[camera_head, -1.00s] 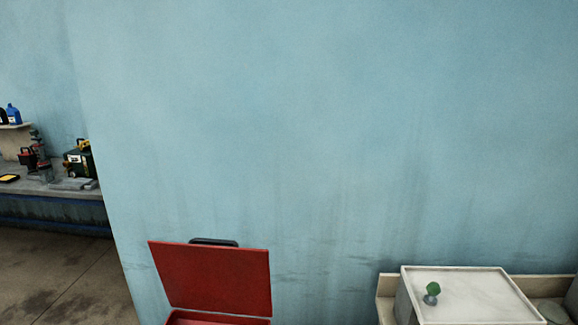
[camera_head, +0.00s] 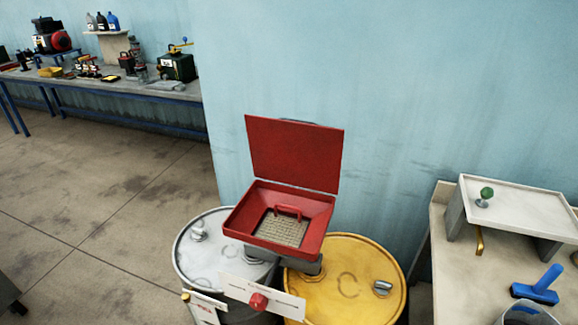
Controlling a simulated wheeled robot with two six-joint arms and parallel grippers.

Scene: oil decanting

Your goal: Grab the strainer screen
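The strainer screen (camera_head: 281,230) is a beige mesh panel with a red handle (camera_head: 288,211). It lies inside an open red box-shaped funnel (camera_head: 240,222), whose red lid (camera_head: 293,152) stands raised at the back. The funnel sits over a grey drum (camera_head: 190,262) and a yellow drum (camera_head: 345,262). Neither of my grippers shows in the head view.
A white raised tray (camera_head: 530,208) with a green-topped knob (camera_head: 484,197) stands on a bench at the right, near a blue-handled tool (camera_head: 540,285) and a bucket (camera_head: 527,315). A cluttered workbench (camera_head: 185,98) runs along the back left. Open floor (camera_head: 90,200) lies at left.

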